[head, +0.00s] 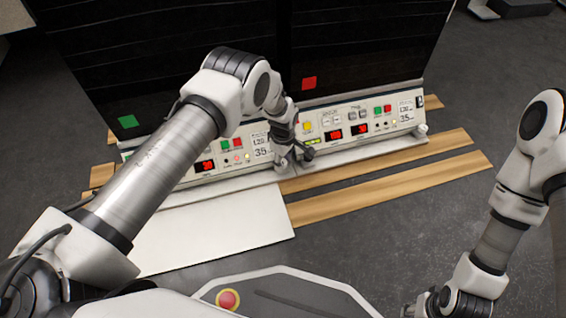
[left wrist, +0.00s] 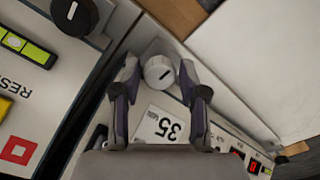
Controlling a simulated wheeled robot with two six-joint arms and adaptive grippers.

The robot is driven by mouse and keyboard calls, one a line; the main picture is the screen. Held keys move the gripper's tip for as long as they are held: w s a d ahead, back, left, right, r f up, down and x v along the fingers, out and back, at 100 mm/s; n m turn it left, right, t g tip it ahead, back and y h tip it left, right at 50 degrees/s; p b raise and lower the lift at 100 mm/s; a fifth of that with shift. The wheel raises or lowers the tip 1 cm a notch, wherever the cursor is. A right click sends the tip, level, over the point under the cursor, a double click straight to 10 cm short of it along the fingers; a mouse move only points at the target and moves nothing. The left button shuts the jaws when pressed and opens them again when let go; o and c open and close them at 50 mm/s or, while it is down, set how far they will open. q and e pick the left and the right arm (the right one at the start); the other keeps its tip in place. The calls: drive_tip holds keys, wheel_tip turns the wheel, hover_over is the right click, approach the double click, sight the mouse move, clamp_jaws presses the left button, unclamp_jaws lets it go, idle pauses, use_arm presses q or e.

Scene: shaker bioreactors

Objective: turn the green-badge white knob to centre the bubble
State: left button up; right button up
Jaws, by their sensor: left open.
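The white knob (left wrist: 158,72) sits at the end of the left unit's front panel, by the label reading 35. The left unit carries a green badge (head: 127,122). My left gripper (head: 291,160) is over this knob and hides most of it in the head view. In the left wrist view its open fingers (left wrist: 158,66) stand on either side of the knob; I cannot tell whether they touch it.
A black knob (head: 308,153) on the neighbouring unit is close beside my left gripper. That unit has a red badge (head: 309,83) and its own white knob (head: 420,131). Wooden strips (head: 390,188) and a white board (head: 225,230) lie in front.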

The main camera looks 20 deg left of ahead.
use_arm(q)
drive_tip(key=shift+r, duration=0.1)
clamp_jaws()
drive_tip(key=shift+m, duration=0.5)
drive_tip(key=m+p, duration=0.1)
drive_tip(key=m, duration=0.7)
drive_tip(key=shift+a+p, duration=0.1)
drive_tip(key=shift+p, duration=0.25)
drive_tip(key=m, duration=0.4)
drive_tip(key=shift+m, duration=0.3)
drive_tip(key=shift+a+m+p, duration=0.1)
drive_tip(key=shift+m+p, duration=0.3)
drive_tip(key=shift+m, duration=1.8)
